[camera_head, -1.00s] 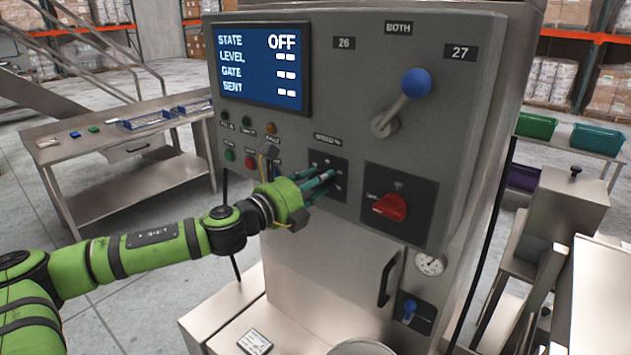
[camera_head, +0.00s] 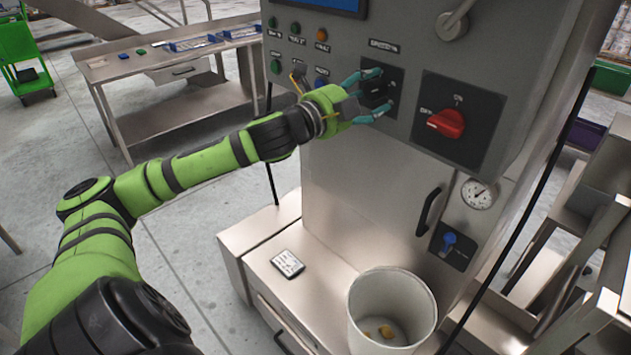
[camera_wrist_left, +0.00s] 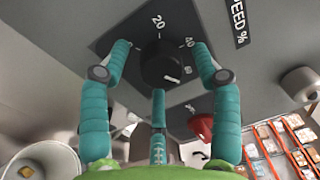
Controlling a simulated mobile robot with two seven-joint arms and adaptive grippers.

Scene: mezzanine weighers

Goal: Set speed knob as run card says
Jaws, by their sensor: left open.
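The black speed knob (camera_head: 374,92) sits on a dark plate on the grey machine front. In the left wrist view the knob (camera_wrist_left: 162,64) has a scale around it, with 20 above and 40 at upper right. I cannot tell its exact setting. My left gripper (camera_head: 383,91) is open, with teal fingers on either side of the knob; in the left wrist view the gripper (camera_wrist_left: 161,50) shows gaps between fingers and knob. A small white card (camera_head: 287,263) lies on the ledge below; its text is too small to read. My right gripper is out of view.
A red switch (camera_head: 446,123) is right of the knob, and small buttons and lamps (camera_head: 321,35) are to its left. A white bucket (camera_head: 392,290) stands below.

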